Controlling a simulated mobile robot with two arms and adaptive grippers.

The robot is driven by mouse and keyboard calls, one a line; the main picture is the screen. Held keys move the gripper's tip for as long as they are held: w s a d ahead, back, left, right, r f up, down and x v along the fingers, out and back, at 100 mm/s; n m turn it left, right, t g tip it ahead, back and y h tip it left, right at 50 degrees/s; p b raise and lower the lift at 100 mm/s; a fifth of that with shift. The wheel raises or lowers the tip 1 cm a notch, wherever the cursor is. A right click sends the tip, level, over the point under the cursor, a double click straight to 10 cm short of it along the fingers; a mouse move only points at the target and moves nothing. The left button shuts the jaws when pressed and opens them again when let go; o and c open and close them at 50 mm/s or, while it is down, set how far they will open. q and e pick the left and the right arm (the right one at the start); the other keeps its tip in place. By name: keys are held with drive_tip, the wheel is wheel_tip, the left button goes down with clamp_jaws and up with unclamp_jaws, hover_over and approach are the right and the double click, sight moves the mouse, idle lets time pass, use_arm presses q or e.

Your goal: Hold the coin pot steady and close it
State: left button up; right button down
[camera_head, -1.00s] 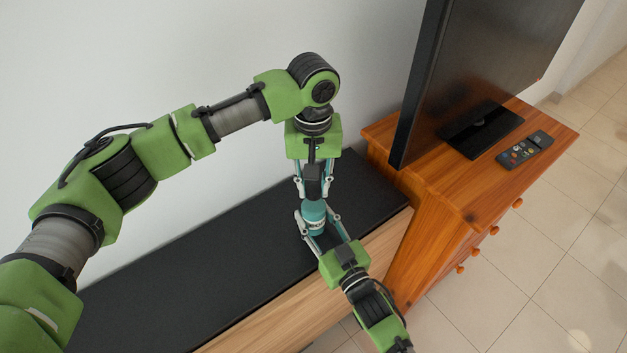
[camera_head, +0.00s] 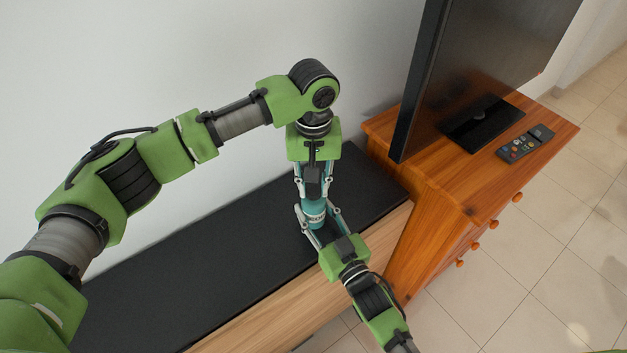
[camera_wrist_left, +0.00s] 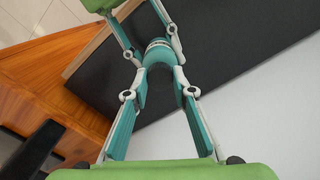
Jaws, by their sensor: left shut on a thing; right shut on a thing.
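The coin pot (camera_head: 314,219) is a small teal jar with a pale label band, standing upright on the black top of a low bench (camera_head: 215,240). My left gripper (camera_head: 313,199) comes down from above and is shut on the top of the pot, where the lid would be; its fingers hide most of that part. My right gripper (camera_head: 318,223) reaches in from the front right and is shut around the pot's body. The pot also shows in the left wrist view (camera_wrist_left: 159,46), between both grippers' fingers. I cannot tell how far the lid is seated.
An orange wooden cabinet (camera_head: 440,210) stands to the right of the bench, with a television (camera_head: 470,70) and a remote control (camera_head: 525,144) on it. A white wall (camera_head: 150,60) runs behind. The bench top left of the pot is clear.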

use_arm(q)
drive_tip(key=shift+f, duration=0.55)
idle(0.5)
